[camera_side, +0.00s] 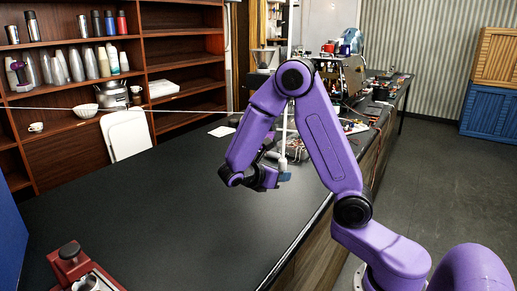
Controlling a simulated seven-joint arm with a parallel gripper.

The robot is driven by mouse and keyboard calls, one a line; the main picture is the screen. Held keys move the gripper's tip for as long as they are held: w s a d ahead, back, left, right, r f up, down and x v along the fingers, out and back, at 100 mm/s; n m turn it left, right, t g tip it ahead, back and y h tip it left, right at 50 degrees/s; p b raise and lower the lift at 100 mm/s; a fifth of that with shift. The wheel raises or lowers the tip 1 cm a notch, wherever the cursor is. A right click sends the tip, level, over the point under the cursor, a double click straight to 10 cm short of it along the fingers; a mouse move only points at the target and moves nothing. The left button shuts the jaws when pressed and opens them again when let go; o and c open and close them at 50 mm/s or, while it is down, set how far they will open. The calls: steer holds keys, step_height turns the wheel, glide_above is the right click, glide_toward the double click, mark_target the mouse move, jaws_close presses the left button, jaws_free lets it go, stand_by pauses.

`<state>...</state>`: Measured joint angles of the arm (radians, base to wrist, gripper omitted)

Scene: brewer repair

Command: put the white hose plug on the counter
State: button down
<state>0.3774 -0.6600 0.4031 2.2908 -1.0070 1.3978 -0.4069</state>
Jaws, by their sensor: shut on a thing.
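My purple arm reaches over the black counter (190,215) from the right and bends down at the elbow. My gripper (283,176) is above the counter, near its right edge, with its fingers pointing right. It is shut on a small white piece, which I take to be the white hose plug (283,164); it shows as a pale upright shape at the fingertips. The fingers and wrist are small in this view, so the exact grip is hard to see. I cannot tell for sure how high the plug is above the counter.
A red and metal device (75,265) stands at the front left. A white folded board (125,134) leans at the left shelves. Several machines and small parts crowd the counter's far end. The middle of the counter is clear.

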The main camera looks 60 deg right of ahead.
steer(key=s+d+m+g, duration=0.2)
steer(key=d+g, duration=0.1)
steer(key=d, duration=0.9)
steer(key=m+g+y, duration=0.1)
steer(key=m, duration=0.1)
glide_above(308, 173)
steer(key=f, duration=0.8)
steer(key=shift+s+a+f, duration=0.15)
steer(key=shift+a, duration=0.05)
steer(key=shift+d+f, duration=0.15)
steer(key=shift+f, duration=0.05)
steer(key=shift+w+d+f, duration=0.1)
steer(key=shift+w+f, duration=0.1)
steer(key=shift+f, duration=1.45)
steer(key=shift+f, duration=0.1)
steer(key=c, duration=0.9)
jaws_free()
